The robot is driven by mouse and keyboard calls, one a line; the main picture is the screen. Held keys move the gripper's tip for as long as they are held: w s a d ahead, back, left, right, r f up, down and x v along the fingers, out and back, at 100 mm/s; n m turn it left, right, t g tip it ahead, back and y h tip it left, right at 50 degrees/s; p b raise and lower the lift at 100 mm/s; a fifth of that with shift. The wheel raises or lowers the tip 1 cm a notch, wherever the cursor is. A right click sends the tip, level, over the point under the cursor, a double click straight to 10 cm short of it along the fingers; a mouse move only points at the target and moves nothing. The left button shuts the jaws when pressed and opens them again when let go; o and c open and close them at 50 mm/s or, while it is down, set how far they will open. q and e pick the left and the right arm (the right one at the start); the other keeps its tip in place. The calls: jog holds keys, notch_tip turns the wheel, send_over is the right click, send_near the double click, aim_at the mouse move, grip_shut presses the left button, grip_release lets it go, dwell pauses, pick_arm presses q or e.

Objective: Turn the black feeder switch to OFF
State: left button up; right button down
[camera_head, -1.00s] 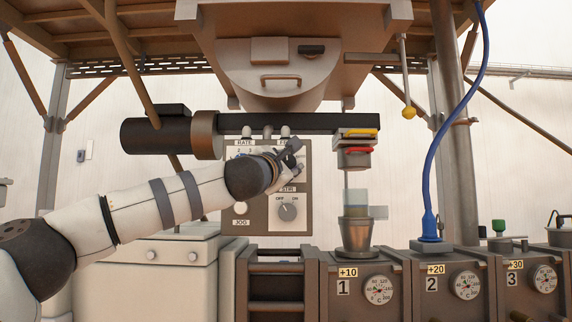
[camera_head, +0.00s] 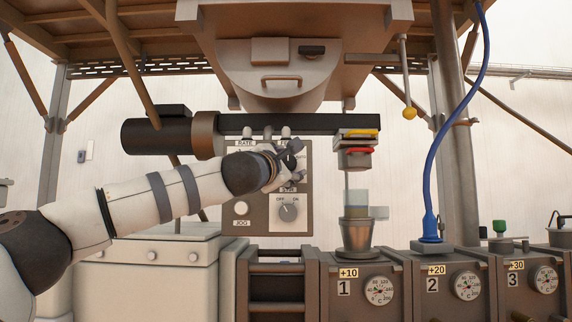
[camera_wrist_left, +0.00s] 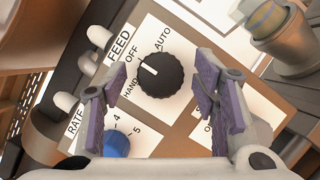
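The black feeder switch (camera_wrist_left: 160,74) shows in the left wrist view on a white plate marked FEED, with HAND, OFF and AUTO around it. Its white mark points up-left, roughly at the OFF label. My left gripper (camera_wrist_left: 163,100) is open, one finger on each side of the switch in that view; I cannot tell whether either finger touches it. In the head view my left gripper (camera_head: 292,164) is at the upper right of the control panel (camera_head: 262,222) and largely hides the switch. My right gripper is not in view.
A blue knob (camera_wrist_left: 116,143) on the RATE plate is close to one finger. A dark horizontal beam (camera_head: 300,125) runs just above the panel.

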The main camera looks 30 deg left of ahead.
pick_arm(q)
jog(key=v, duration=1.2)
